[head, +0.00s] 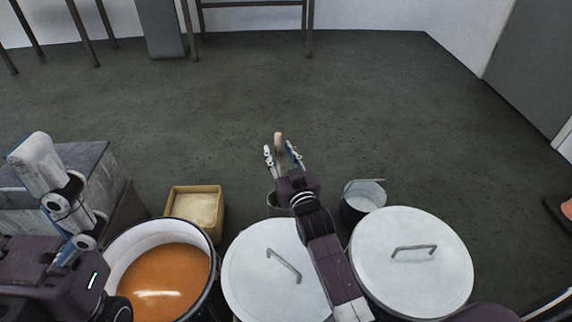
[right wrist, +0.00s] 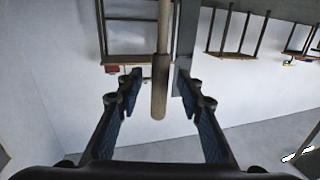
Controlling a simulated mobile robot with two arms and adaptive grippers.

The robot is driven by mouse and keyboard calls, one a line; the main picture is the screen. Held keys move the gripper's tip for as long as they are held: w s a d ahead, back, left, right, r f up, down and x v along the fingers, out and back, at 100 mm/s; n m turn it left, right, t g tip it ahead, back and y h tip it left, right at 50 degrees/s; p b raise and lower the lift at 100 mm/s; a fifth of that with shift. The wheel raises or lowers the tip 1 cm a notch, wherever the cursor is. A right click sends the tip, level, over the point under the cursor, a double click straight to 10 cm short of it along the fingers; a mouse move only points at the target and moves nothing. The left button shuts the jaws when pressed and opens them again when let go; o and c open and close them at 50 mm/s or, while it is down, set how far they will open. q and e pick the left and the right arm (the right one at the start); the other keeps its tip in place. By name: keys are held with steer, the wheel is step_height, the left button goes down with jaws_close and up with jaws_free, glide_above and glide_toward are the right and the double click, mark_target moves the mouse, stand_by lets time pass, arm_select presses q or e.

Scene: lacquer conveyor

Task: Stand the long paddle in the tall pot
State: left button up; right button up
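The long paddle (head: 278,142) shows in the head view as a short pale handle end between the fingers of my right gripper (head: 283,152). In the right wrist view, the paddle (right wrist: 160,90) runs between the two blue-padded fingers of that gripper (right wrist: 160,88), with a gap on both sides. The fingers are open around it. The paddle's lower part is hidden by my arm. A narrow grey pot (head: 273,204) shows only partly below the gripper; I cannot tell whether the paddle stands in it. My left gripper (head: 60,200) is close at the lower left; its fingertips are unclear.
A pot of orange lacquer (head: 165,280) stands at the lower left, beside a yellow square tub (head: 196,208). Two lidded pots (head: 262,262) (head: 425,275) fill the front. A grey bucket (head: 352,208) stands behind the right one.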

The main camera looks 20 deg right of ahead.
steer(key=s, duration=1.1)
steer(key=shift+r, duration=0.15)
steer(key=shift+a, duration=0.1)
